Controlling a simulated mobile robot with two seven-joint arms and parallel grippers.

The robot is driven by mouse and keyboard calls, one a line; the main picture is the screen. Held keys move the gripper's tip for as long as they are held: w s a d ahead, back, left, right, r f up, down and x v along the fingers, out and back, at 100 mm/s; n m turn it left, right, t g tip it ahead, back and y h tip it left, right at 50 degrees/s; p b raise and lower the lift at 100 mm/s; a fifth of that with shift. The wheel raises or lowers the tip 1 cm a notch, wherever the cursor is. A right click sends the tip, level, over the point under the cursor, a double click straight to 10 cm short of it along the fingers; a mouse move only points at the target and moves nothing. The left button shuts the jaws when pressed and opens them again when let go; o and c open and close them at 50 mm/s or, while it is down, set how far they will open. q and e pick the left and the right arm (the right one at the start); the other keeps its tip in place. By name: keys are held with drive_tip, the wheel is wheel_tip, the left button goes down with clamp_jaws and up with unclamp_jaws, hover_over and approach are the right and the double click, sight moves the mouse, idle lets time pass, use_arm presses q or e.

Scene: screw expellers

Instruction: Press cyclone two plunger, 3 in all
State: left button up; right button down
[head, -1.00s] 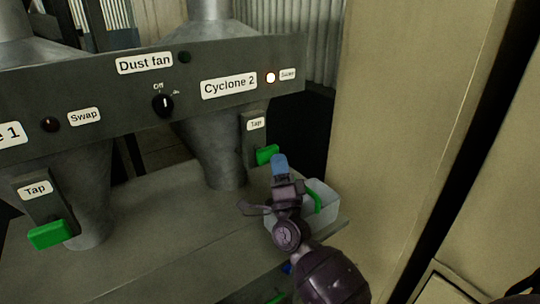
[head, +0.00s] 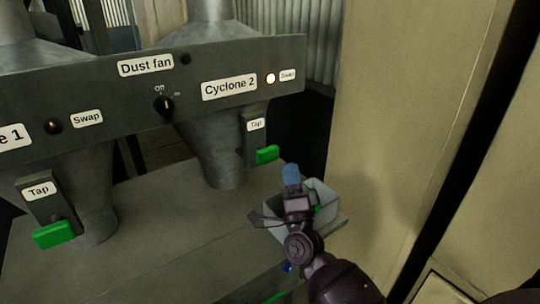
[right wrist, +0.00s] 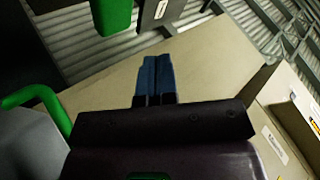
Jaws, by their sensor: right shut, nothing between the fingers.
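The green Cyclone 2 plunger (head: 267,154) sticks out below the small Tap label (head: 256,125) at the right end of the panel. It also shows at the top of the right wrist view (right wrist: 112,15). My right gripper (head: 291,174) is shut and empty, its blue fingers together. It is to the right of and slightly below the plunger in the head view, with a gap between them. The closed fingertips (right wrist: 157,65) also lie apart from the plunger in the right wrist view. The Cyclone 2 label (head: 229,87) is on the panel. My left gripper is not in view.
The lamp (head: 270,78) beside Cyclone 2's Swap label is lit; Cyclone 1's lamp (head: 54,126) is dark. A pale bin (head: 328,220) with a green handle stands under my right gripper. Another green plunger (head: 54,235) is at left. A beige wall (head: 400,150) bounds the right.

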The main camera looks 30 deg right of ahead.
drive_tip(key=shift+s, duration=0.75)
drive_tip(key=shift+h, duration=0.3)
idle(1.7)
drive_tip(key=s+b, duration=0.1)
drive_tip(key=s, duration=0.1)
drive_tip(key=s+b, duration=0.1)
drive_tip(key=shift+s+d+b, duration=0.2)
drive_tip(key=shift+s+b, duration=0.1)
drive_tip(key=shift+s, duration=0.1)
